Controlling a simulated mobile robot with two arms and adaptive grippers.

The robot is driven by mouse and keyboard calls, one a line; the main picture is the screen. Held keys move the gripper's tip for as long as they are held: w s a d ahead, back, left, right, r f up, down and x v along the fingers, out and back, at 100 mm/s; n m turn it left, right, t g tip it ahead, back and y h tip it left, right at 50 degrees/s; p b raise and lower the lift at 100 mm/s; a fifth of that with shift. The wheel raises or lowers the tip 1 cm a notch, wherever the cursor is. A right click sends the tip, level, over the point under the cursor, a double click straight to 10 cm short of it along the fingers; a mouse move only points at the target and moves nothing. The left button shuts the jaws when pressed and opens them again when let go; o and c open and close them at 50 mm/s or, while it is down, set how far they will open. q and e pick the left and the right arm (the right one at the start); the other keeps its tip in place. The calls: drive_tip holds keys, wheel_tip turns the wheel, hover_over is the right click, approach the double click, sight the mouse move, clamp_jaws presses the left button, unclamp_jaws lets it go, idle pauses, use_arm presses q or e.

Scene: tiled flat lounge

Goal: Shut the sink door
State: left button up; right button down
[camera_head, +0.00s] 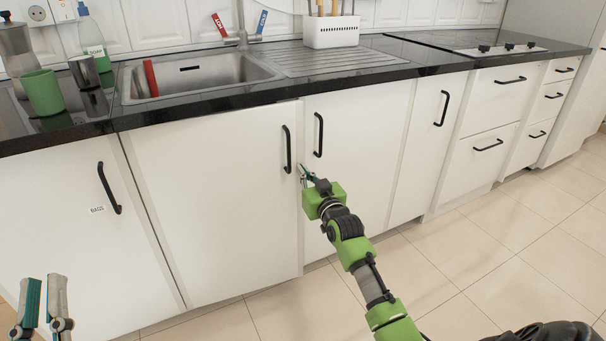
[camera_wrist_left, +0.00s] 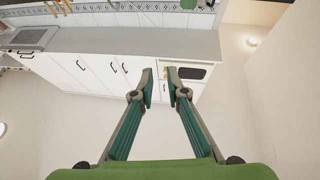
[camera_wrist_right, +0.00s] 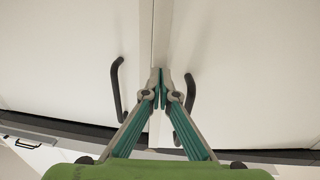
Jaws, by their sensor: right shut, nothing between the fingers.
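The sink door (camera_head: 215,205) is the white cabinet door under the sink, with a black bar handle (camera_head: 287,150) near its right edge. Its right edge looks slightly proud of the neighbouring white door (camera_head: 355,160), so it seems nearly closed; the exact gap is hard to tell. My right gripper (camera_head: 303,172) is shut and empty at the seam between the two doors, just below the handles. The right wrist view shows its tips (camera_wrist_right: 161,88) close to the seam; contact is unclear. My left gripper (camera_head: 42,292) is open and empty at the lower left, its fingers apart (camera_wrist_left: 160,82).
A metal sink (camera_head: 205,75) is set in the black countertop (camera_head: 200,113) above. A green cup (camera_head: 42,92) and a soap bottle (camera_head: 92,40) stand left of it. More cabinets and drawers (camera_head: 500,90) run right. The tiled floor (camera_head: 500,240) is clear.

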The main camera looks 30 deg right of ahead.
use_arm(q)
drive_tip(key=shift+s+r, duration=0.25)
drive_tip(key=shift+r, duration=0.15)
use_arm(e)
drive_tip(key=shift+w, duration=0.2)
